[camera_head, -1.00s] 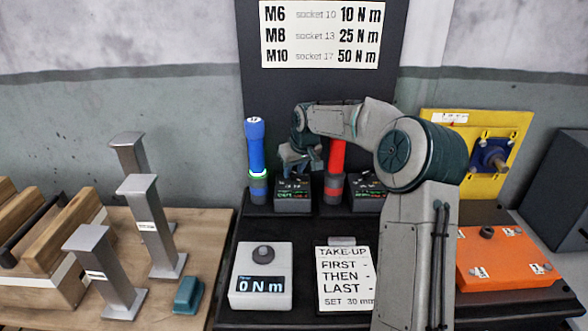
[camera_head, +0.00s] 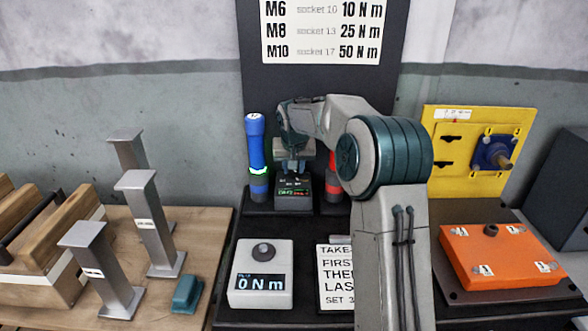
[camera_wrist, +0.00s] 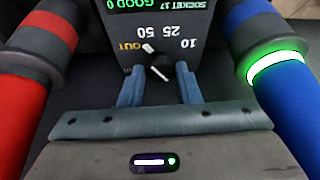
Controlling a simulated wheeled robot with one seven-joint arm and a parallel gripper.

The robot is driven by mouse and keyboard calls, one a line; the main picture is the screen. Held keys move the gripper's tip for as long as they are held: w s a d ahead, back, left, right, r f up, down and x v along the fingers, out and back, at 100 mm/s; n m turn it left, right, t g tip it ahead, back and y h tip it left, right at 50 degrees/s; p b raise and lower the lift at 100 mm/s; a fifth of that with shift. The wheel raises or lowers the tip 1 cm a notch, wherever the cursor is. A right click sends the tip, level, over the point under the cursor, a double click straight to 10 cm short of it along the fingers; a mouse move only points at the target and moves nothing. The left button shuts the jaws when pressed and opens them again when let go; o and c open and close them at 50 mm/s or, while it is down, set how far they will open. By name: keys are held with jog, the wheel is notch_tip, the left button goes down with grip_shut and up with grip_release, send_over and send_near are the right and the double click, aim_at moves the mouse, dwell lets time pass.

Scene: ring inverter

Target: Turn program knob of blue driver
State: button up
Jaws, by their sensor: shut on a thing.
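The blue driver (camera_head: 256,150) stands upright in its holder with a green-lit ring; it is at the right edge of the wrist view (camera_wrist: 275,80). Beside it is a dark controller box (camera_head: 294,195) with a small lit display. In the wrist view, the box face (camera_wrist: 165,20) shows 10, 25, 50 and OUT around a small black program knob (camera_wrist: 160,67). A white mark (camera_wrist: 148,47) lies between OUT and 50. My gripper (camera_head: 294,172) points down over the box, its two fingers on either side of the knob and shut on it. The fingertip contact is hard to see.
A red driver (camera_head: 332,185) stands close on the box's other side, partly behind my arm. A torque tester (camera_head: 261,285) reading 0 N m and a take-up card (camera_head: 336,280) lie in front. A torque chart (camera_head: 320,30) hangs above.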

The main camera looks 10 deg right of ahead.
jog(key=shift+a+m+h, duration=0.15)
jog(key=shift+m+h, duration=0.35)
jog(key=shift+m, duration=0.7)
jog(key=o, duration=1)
jog(key=shift+c, duration=0.2)
jog(key=v, duration=1.3)
jog(key=shift+r, duration=0.45)
